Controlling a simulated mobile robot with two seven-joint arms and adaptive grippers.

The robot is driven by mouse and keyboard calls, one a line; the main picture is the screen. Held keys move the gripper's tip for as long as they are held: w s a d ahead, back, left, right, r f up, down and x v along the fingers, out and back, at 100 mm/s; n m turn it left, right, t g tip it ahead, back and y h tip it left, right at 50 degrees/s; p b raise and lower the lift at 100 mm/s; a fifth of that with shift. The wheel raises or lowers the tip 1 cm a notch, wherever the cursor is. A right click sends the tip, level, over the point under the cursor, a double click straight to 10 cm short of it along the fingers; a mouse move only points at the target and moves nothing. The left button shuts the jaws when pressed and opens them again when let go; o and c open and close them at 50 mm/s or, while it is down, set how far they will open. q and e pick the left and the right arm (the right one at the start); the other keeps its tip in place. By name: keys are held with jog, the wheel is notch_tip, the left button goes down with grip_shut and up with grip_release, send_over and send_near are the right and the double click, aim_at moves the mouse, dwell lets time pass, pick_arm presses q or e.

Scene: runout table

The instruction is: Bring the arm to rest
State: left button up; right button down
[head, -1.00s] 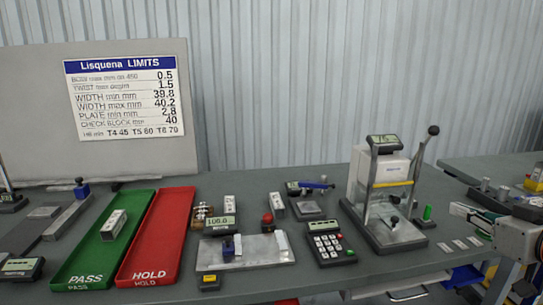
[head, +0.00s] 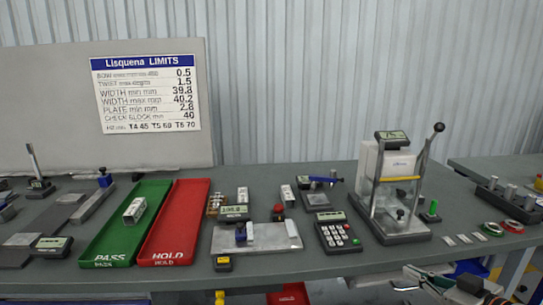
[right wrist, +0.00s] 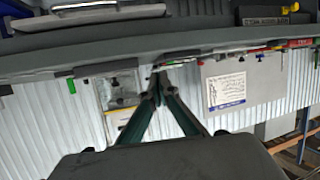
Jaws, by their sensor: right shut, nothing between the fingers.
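My right gripper (head: 424,276) is low at the bottom right in the head view, in front of the table's front edge and below its top. It is partly cut off by the frame's bottom. In the right wrist view its two dark green fingers (right wrist: 157,92) meet at the tips, shut with nothing between them. That view is upside down, with the limits sign (right wrist: 226,90) and the wall beyond the fingers. My left gripper is not in view.
The table (head: 300,270) holds a green PASS tray (head: 105,238), a red HOLD tray (head: 178,225), a calculator-like keypad (head: 338,236) and a lever press (head: 401,228). Tape rings (head: 511,226) lie at the right. Drawers sit under the table near my gripper.

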jog(key=s+a+f, duration=0.4)
jog(key=a+f, duration=0.1)
jog(key=f, duration=0.4)
jog(key=s+a+f, duration=0.3)
jog(key=a+f, duration=0.1)
jog(key=f, duration=0.6)
jog(key=s+a+f+g+h, duration=0.1)
jog(key=s+a+f, duration=0.1)
jog(key=s+f, duration=0.4)
jog(key=s+a+f+g+h, duration=0.1)
jog(key=s+a+f, duration=0.2)
jog(key=s+f, duration=0.4)
jog(key=shift+s+a+f+g, duration=0.25)
jog(key=shift+f+g, duration=0.1)
jog(key=shift+g, duration=0.05)
